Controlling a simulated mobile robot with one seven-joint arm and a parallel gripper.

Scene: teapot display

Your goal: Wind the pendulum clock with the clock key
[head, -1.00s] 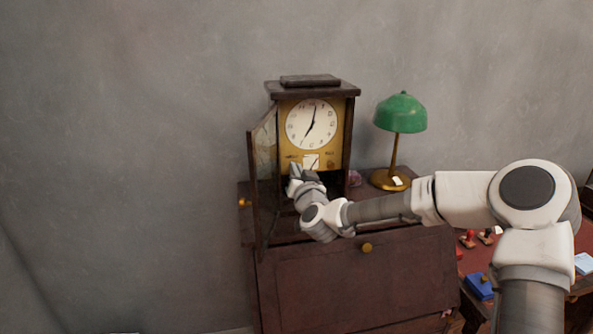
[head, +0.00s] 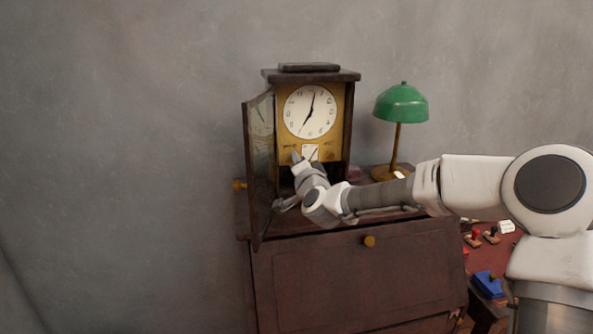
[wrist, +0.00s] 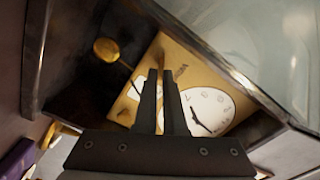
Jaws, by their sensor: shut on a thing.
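The pendulum clock (head: 341,130) stands on the dark cabinet with its glass door (head: 260,165) swung open to the left. Its white dial (head: 310,111) sits on a gold plate with dark marks below the dial. The dial (wrist: 208,112) and the brass pendulum disc (wrist: 106,50) also show in the wrist view. My gripper (head: 296,157) is at the lower left of the gold plate, between the open door and the clock front. In the wrist view its fingers (wrist: 162,75) are close together, pointing at the plate. The clock key is hidden between them; contact with the plate cannot be told.
A green lamp (head: 401,103) stands right of the clock. The cabinet (head: 345,275) has a brass knob (head: 369,241) on its front. A red-topped desk with stamps and a blue box (head: 488,284) is at the lower right. The open door is close on my gripper's left.

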